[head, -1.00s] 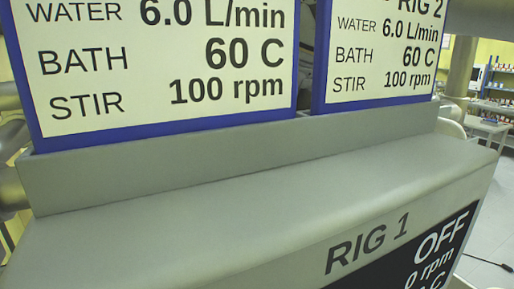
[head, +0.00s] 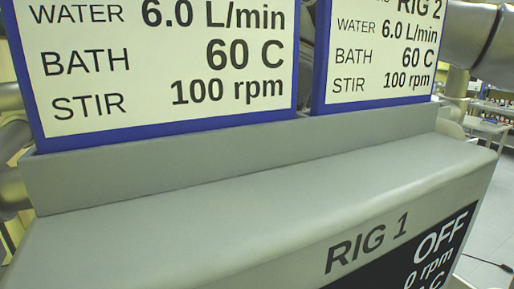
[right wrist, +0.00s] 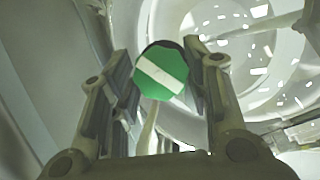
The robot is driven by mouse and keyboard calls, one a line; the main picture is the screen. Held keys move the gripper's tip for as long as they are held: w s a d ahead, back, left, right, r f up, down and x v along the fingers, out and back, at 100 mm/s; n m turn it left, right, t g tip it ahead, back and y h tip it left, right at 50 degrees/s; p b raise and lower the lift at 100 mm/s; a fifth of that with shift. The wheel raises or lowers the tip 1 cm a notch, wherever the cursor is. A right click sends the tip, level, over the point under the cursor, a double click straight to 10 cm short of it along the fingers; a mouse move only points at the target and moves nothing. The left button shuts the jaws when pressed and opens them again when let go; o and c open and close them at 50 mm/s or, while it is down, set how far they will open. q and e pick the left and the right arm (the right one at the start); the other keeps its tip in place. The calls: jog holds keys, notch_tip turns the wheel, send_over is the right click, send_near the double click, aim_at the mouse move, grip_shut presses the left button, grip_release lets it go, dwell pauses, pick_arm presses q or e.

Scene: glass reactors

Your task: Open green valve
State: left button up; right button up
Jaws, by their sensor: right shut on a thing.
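The green valve (right wrist: 160,74) shows in the right wrist view as a green knob with a white bar across its face. The bar slants down from upper left to lower right. My right gripper (right wrist: 163,82) has one finger on each side of the knob and is shut on it. The valve is not visible in the head view. My left gripper is not in view.
In the head view, two blue-framed signs (head: 160,65) stand on a grey housing (head: 250,180) marked RIG 1. A dark display (head: 420,255) on its front reads OFF. Shelves and a table (head: 485,128) stand far right. Pale curved surfaces (right wrist: 255,50) surround the valve.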

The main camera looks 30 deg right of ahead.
jog(key=n+g, duration=0.2)
jog(key=n, duration=0.3)
jog(key=shift+w+r, duration=0.1)
jog(key=shift+w, duration=0.05)
jog(key=shift+n, duration=0.4)
jog(key=o, duration=0.8)
jog(key=shift+o, duration=1.2)
jog(key=shift+d, duration=0.1)
jog(key=v, duration=0.7)
jog(key=shift+r, duration=0.15)
jog(key=shift+w, duration=0.1)
